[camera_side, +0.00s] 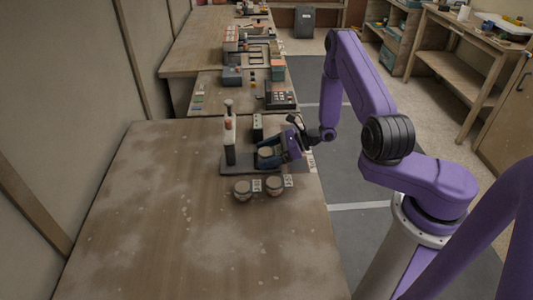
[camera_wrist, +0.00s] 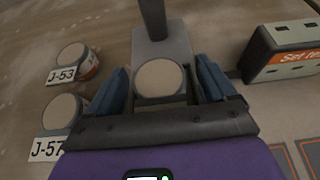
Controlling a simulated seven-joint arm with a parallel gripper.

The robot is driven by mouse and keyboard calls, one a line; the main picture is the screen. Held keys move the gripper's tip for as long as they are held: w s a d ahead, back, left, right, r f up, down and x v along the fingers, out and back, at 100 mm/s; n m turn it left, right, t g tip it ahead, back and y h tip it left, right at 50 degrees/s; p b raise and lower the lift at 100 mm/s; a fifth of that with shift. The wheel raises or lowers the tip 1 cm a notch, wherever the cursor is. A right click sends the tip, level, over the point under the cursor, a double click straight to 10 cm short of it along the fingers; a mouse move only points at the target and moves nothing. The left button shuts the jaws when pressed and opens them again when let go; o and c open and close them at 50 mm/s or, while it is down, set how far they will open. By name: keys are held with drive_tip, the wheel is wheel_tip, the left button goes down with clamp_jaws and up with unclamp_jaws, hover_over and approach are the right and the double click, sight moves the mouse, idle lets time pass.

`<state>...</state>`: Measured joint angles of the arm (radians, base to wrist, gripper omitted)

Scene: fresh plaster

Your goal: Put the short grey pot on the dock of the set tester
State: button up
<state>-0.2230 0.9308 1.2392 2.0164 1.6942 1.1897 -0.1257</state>
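A short grey pot with a pale, flat top (camera_wrist: 160,78) stands upright at the near end of the tester's grey base plate (camera_wrist: 150,50). It also shows in the side view (camera_side: 266,152). My gripper (camera_wrist: 163,82) is low over the plate, with one blue finger on each side of this pot. Narrow gaps show between the fingers and the pot, so the gripper looks open around it. The dock under the pot is mostly hidden. The set tester's column (camera_side: 229,135) rises from the plate. A dark box lettered "Set te..." (camera_wrist: 285,50) stands to the right in the wrist view.
Two similar pots stand beside the plate, one (camera_wrist: 72,55) by tag J-53 and one (camera_wrist: 62,110) by tag J-57. Both stand on the dusty table (camera_side: 180,220), whose near part is clear. Another bench with devices (camera_side: 280,95) lies behind.

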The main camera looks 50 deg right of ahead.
drive_tip(key=shift+r, duration=0.15)
drive_tip(key=v, duration=1.1)
drive_tip(key=shift+s+d+r, duration=0.1)
drive_tip(key=shift+s+d, duration=0.15)
drive_tip(key=shift+s, duration=0.1)
drive_tip(key=s+a+r+n+g, duration=0.3)
drive_tip(key=a+r+n+g, duration=0.2)
drive_tip(key=a+n+g, duration=0.3)
drive_tip(key=s+a+r+n+g, duration=0.35)
drive_tip(key=a+n+g, duration=0.2)
drive_tip(key=n, duration=0.45)
drive_tip(key=s+a+r+n+t+h, duration=0.1)
drive_tip(key=s+r+n+h, duration=0.3)
drive_tip(key=s+n, duration=0.4)
drive_tip(key=s+r+n+t+h, duration=0.3)
drive_tip(key=s+r+n+h, duration=0.2)
drive_tip(key=n, duration=0.8)
drive_tip(key=s, duration=0.3)
drive_tip(key=shift+s+a+r+n, duration=0.2)
drive_tip(key=shift+s+a+n, duration=0.1)
drive_tip(key=shift+a, duration=0.05)
